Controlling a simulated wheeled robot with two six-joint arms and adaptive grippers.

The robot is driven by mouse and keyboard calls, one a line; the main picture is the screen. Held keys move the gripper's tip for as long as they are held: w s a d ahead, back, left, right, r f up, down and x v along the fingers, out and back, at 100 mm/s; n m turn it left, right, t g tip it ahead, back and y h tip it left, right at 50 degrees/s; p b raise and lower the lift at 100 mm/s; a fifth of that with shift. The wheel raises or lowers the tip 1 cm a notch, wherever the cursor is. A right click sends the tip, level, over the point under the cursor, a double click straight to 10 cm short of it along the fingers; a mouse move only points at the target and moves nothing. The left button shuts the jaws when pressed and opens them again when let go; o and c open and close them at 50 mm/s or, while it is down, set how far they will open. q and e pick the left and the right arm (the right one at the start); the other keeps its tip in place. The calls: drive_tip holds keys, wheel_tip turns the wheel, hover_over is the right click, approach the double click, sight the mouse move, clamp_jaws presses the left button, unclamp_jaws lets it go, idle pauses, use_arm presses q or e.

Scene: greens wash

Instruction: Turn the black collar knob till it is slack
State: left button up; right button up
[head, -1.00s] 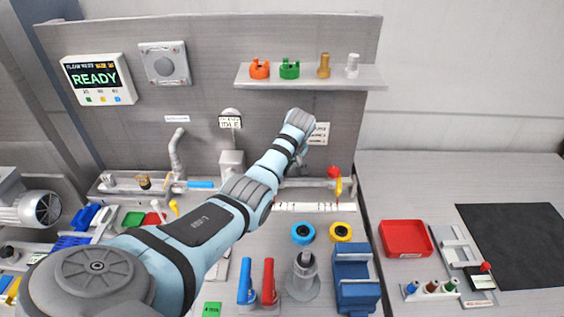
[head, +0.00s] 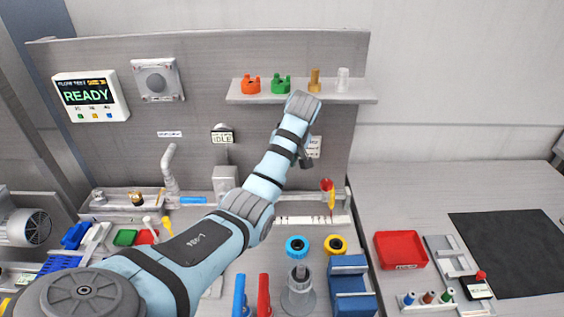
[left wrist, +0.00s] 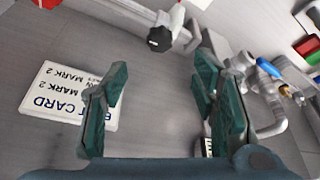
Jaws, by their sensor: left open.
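The black collar knob (left wrist: 159,39) shows in the left wrist view at the top, on the end of a grey fitting joined to a slanting pale bar. My left gripper (left wrist: 160,78) has its two green fingers wide apart with nothing between them. The knob lies beyond the fingertips, apart from them. In the head view my left arm reaches up across the bench to the back panel; its wrist and forearm hide most of the gripper, and I cannot make out the knob there. My right gripper is in neither view.
A printed card (left wrist: 65,95) is on the panel left of the fingers in the wrist view. A shelf (head: 355,99) with coloured fittings is above my wrist. A red cup (head: 326,185) is below right. A red tray (head: 401,250) stands on the right bench.

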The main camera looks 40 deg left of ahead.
use_arm(q)
drive_tip(key=shift+v, duration=0.85)
drive_tip(key=shift+w, duration=0.15)
